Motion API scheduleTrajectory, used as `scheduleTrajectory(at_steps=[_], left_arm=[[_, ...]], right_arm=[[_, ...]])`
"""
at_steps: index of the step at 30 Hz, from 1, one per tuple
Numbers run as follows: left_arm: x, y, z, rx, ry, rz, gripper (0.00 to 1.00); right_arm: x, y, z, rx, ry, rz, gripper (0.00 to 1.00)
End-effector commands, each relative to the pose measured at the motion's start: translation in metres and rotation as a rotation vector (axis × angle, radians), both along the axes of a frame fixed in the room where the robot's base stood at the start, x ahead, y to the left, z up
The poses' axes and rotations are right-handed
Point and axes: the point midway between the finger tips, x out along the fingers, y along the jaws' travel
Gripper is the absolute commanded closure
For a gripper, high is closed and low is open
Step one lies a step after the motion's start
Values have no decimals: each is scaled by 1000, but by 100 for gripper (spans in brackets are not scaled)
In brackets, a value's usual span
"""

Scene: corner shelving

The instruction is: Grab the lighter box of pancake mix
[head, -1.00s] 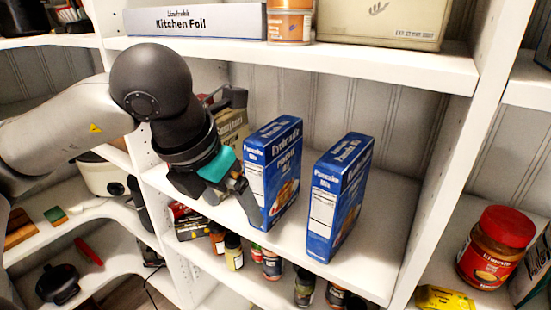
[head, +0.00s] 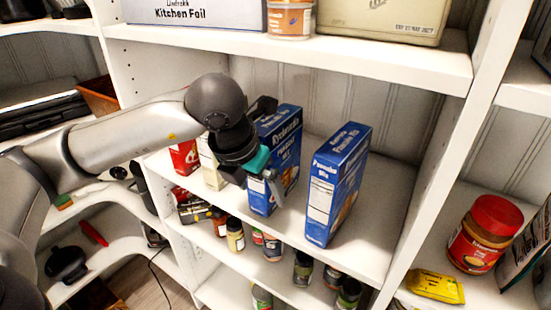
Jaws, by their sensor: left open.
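Two blue pancake mix boxes stand upright on the middle white shelf, the left box (head: 288,140) and the right box (head: 339,180), with a gap between them. Which one is lighter in weight cannot be seen. My left gripper (head: 273,184) is open in front of the left box, its dark fingers and teal part overlapping the box's front. Whether it touches the box cannot be told. The wrist hides part of the left box's side and top. The right box is clear of the gripper. My right gripper is not in view.
The shelf above holds a Kitchen Foil box (head: 195,14), an orange jar (head: 290,18) and a beige tin (head: 380,18). Small bottles (head: 272,246) stand on the shelf below. A peanut butter jar (head: 484,235) is at the right. Middle-shelf space (head: 385,225) right of the boxes is free.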

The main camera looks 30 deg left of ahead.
Motion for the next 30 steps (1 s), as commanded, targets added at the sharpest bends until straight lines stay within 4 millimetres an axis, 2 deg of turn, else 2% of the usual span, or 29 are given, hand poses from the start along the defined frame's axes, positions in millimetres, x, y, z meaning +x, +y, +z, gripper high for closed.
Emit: scheduleTrajectory(at_steps=[6, 27, 30], left_arm=[[0, 0, 0, 0, -1, 0, 9], [0, 0, 0, 0, -2, 0, 87], [0, 0, 0, 0, -2, 0, 96]], right_arm=[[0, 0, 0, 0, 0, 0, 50], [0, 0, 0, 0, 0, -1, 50], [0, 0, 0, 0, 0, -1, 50]])
